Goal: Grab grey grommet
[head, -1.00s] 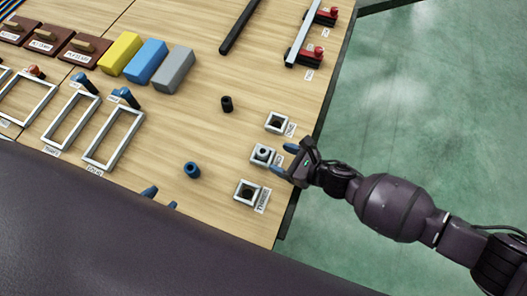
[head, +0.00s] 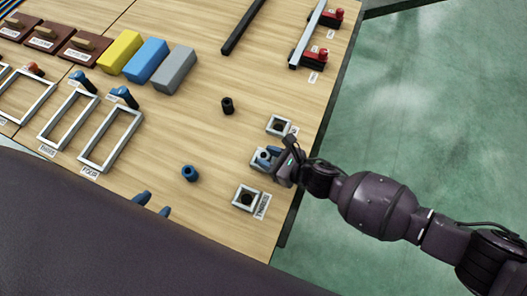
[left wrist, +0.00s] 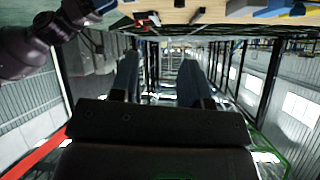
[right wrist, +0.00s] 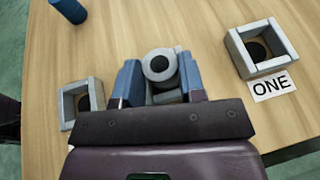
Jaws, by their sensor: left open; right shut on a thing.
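The grey grommet (right wrist: 155,67), a short cylinder with a dark hole, sits at the middle small square holder in the right wrist view. My right gripper (right wrist: 158,84) has its blue fingers on either side of the grommet and is shut on it. In the head view the grommet (head: 264,155) is partly hidden by the right gripper (head: 270,156). My left gripper (head: 153,204) is open and empty at the table's near edge, and its spread fingers also show in the left wrist view (left wrist: 158,80).
A blue grommet (head: 190,173) and a black grommet (head: 227,105) stand on the table. Square holders stand on each side of the grey grommet, one labelled ONE (right wrist: 240,56), the other (head: 237,197) nearer. Blocks and frames lie to the left.

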